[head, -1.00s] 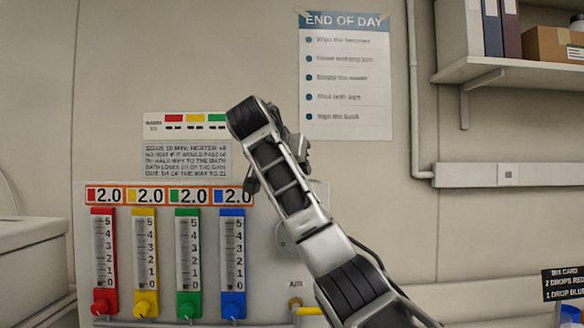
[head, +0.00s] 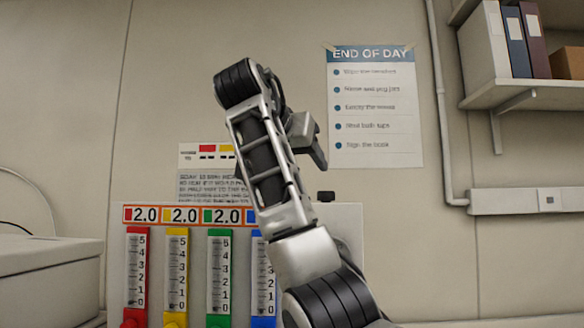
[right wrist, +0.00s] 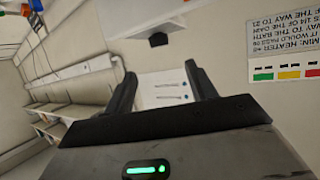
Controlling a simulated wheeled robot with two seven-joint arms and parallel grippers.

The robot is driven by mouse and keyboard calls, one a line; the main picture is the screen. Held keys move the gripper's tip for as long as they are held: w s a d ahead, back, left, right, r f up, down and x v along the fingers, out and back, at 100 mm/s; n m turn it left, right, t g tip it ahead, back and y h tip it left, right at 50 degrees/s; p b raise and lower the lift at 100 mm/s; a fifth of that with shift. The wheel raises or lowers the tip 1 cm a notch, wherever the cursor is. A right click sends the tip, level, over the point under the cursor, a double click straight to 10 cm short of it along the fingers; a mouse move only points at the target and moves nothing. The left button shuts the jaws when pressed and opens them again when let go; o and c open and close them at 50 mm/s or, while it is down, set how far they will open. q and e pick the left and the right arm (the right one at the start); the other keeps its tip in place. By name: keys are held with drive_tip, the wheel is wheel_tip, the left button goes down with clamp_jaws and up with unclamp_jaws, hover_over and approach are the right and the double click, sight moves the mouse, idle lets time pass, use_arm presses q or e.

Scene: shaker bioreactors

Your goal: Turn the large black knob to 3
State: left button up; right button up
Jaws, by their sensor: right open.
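A small black block-like part (head: 326,196) shows at the top edge of the pale gauge panel, just right of my right arm. A dark part (right wrist: 158,39) also shows at a white panel edge in the right wrist view. I cannot tell if either is the large black knob. No scale for such a knob is readable, and my arm hides part of the panel. My right gripper (head: 316,145) is above the panel, in front of the wall. In the right wrist view its fingers (right wrist: 162,88) are apart, with nothing between them. My left gripper is not in view.
The panel (head: 347,225) carries red (head: 136,270), yellow (head: 176,270), green (head: 219,270) and blue (head: 264,280) gauges. An END OF DAY poster (head: 375,108) hangs behind. A shelf (head: 530,88) with binders is at upper right. A pale box (head: 45,270) stands at left.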

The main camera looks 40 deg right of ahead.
drive_tip(key=v, duration=0.4)
drive_tip(key=shift+b, duration=0.35)
